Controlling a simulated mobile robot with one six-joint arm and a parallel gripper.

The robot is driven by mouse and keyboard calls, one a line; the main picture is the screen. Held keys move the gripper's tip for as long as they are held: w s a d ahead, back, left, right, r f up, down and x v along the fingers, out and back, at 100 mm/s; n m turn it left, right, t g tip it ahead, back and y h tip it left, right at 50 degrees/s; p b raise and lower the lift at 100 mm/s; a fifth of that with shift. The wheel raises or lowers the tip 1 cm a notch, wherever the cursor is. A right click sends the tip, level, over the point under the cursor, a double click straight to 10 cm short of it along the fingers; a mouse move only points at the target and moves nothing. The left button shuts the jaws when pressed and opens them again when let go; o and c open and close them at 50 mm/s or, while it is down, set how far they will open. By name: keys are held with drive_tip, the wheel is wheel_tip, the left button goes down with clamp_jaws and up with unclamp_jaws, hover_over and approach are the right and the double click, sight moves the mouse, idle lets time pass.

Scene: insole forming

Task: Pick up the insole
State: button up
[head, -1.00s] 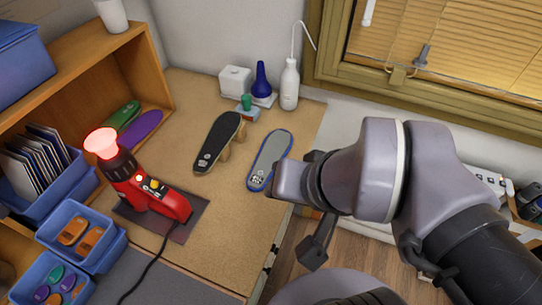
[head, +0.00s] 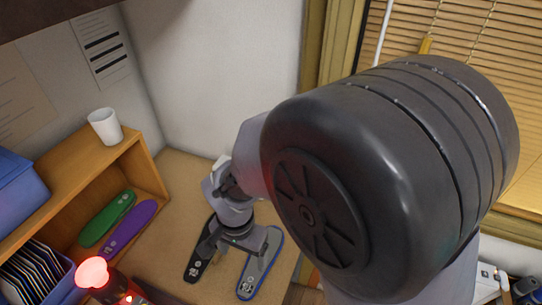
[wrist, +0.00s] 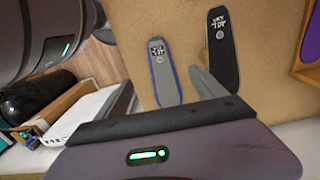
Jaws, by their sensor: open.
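A grey insole with a blue rim (head: 246,284) lies on the tan worktop, partly covered by my gripper in the head view. It also shows in the wrist view (wrist: 160,60). A black insole (head: 192,268) lies to its left in the head view and shows right of it in the wrist view (wrist: 223,60). My gripper (head: 236,246) is open above the two, pointing down. In the wrist view one grey finger (wrist: 205,82) shows between the insoles. I cannot tell its exact height, and nothing is seen between the fingers.
A wooden shelf (head: 160,172) at the left holds a green insole (head: 107,217) and a purple insole (head: 128,231). A white cup (head: 104,127) stands on top. Bare worktop (head: 180,175) lies behind.

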sight(247, 286)
drive_tip(key=f+b, duration=0.1)
drive_tip(key=f, duration=0.4)
drive_tip(key=f+b, duration=0.2)
drive_tip(key=f, duration=0.4)
drive_tip(key=s+f+b, duration=0.1)
drive_tip(key=f, duration=0.4)
drive_tip(key=shift+a+f, duration=0.1)
drive_tip(key=shift+f, duration=0.3)
drive_tip(key=shift+s+r, duration=0.1)
drive_tip(key=shift+c, duration=0.2)
drive_tip(key=c, duration=1.4)
